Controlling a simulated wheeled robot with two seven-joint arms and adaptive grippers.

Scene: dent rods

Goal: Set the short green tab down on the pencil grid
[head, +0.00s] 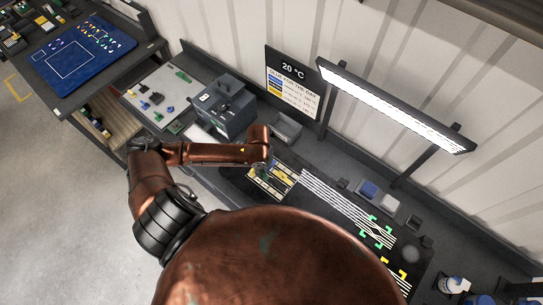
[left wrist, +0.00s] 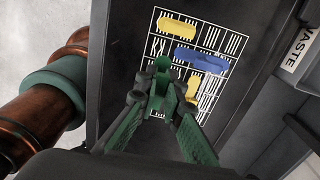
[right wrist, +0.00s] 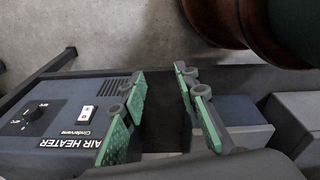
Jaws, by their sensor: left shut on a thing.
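The pencil grid (left wrist: 204,52) is a dark panel with white lines and hatch marks. It lies under my left gripper in the left wrist view and shows in the head view (head: 272,182). Two yellow tabs (left wrist: 176,28) and a blue tab (left wrist: 202,60) lie on it. My left gripper (left wrist: 166,96) is shut on the short green tab (left wrist: 161,70), above the lower left part of the grid. The tab and green fingers are similar in colour, so their border is hard to tell. My right gripper (right wrist: 160,105) is open and empty, near the air heater (right wrist: 60,120).
The air heater (head: 222,108) stands on the bench left of the grid in the head view. A grey bin (head: 285,127) stands behind the grid. A waste label (left wrist: 300,50) marks a container at the right in the left wrist view. White stripes (head: 345,207) run right of the grid.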

